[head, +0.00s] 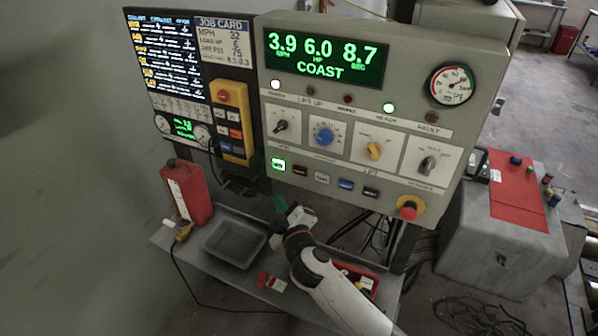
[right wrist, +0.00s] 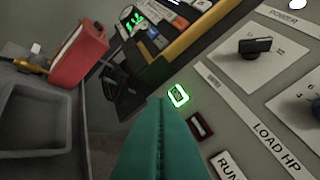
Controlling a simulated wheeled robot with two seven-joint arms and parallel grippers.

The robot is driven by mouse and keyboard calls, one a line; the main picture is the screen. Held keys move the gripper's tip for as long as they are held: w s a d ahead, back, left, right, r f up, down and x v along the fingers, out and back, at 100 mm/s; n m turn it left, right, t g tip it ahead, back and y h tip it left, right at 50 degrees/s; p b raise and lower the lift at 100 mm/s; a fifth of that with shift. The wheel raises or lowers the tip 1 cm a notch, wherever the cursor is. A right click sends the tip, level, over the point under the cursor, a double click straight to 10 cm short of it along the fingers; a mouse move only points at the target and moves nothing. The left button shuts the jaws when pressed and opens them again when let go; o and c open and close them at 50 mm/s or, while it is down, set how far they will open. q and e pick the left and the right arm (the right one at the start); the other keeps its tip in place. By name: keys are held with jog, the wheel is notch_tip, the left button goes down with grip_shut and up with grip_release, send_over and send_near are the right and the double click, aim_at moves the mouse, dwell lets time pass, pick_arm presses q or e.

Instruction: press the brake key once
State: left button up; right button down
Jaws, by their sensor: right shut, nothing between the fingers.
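The grey control panel (head: 400,122) has a row of keys along its lower edge. From the left come a green-lit key (head: 278,164), a dark red key (head: 300,170), a pale key, a blue key (head: 345,184) and a black key (head: 371,192). I cannot read which is the brake key. My right gripper (head: 278,202) is shut and empty, below the left end of this row. In the right wrist view its teal fingers (right wrist: 160,102) point near the green-lit key (right wrist: 178,95) and dark red key (right wrist: 200,126); contact cannot be told. My left gripper is not in view.
The green display (head: 325,60) reads 3.9, 6.0, 8.7 and COAST. A red emergency button (head: 408,210) sits at the panel's lower right. A yellow pendant (head: 232,122) hangs left. Below are a grey tray (head: 235,243) and a red jug (head: 188,190).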

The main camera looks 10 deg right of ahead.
aim_at(295, 170)
dwell(0.3)
jog(key=shift+w+d+b, duration=0.1)
jog(key=shift+w+d, duration=0.7)
jog(key=shift+w, duration=0.4)
jog(key=shift+w+d+b, duration=0.15)
jog(key=shift+w+d, duration=0.7)
jog(key=shift+w, duration=0.4)
jog(key=shift+w+d+b, duration=0.1)
jog(key=shift+w+d, duration=0.7)
jog(key=shift+w, duration=0.4)
jog(key=shift+w+d, duration=0.1)
jog(key=shift+w+d, duration=0.15)
jog(key=shift+w, duration=0.05)
jog(key=shift+w+d, duration=0.2)
jog(key=shift+w, duration=0.15)
dwell(0.3)
jog(key=shift+s+a, duration=0.4)
jog(key=shift+s, duration=0.3)
jog(key=shift+a, duration=0.1)
jog(key=shift+s+a, duration=0.7)
jog(key=shift+s, duration=0.35)
jog(key=shift+s+a, duration=0.65)
jog(key=shift+s, duration=0.35)
